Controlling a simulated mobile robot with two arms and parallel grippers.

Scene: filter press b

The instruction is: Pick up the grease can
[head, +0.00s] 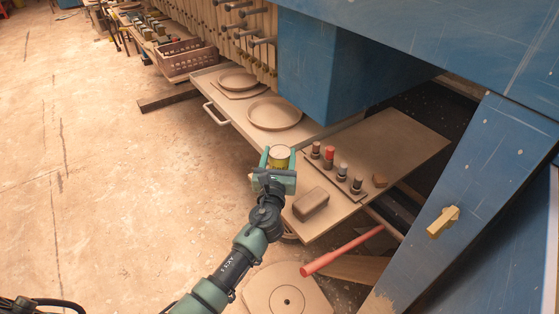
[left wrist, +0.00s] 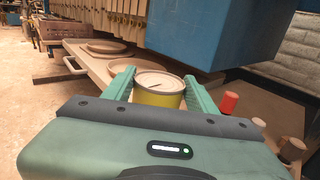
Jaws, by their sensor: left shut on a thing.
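The grease can (head: 279,154) is a small round can with a pale lid and a yellow side. My left gripper (head: 276,163) is shut on it, with one green finger on each side. In the left wrist view the can (left wrist: 158,90) sits upright between the two fingers of the gripper (left wrist: 157,93). The can shows at the near left edge of the shelf board; I cannot tell whether its base touches the board, because the gripper hides it. My right gripper is not in view.
A brown block (head: 310,204) and several small bottles, one a red-capped bottle (head: 328,155), stand right of the can. Round plates (head: 274,113) lie behind it. A blue beam (head: 430,40) hangs above. A red-handled tool (head: 340,252) sticks out below. Floor at left is clear.

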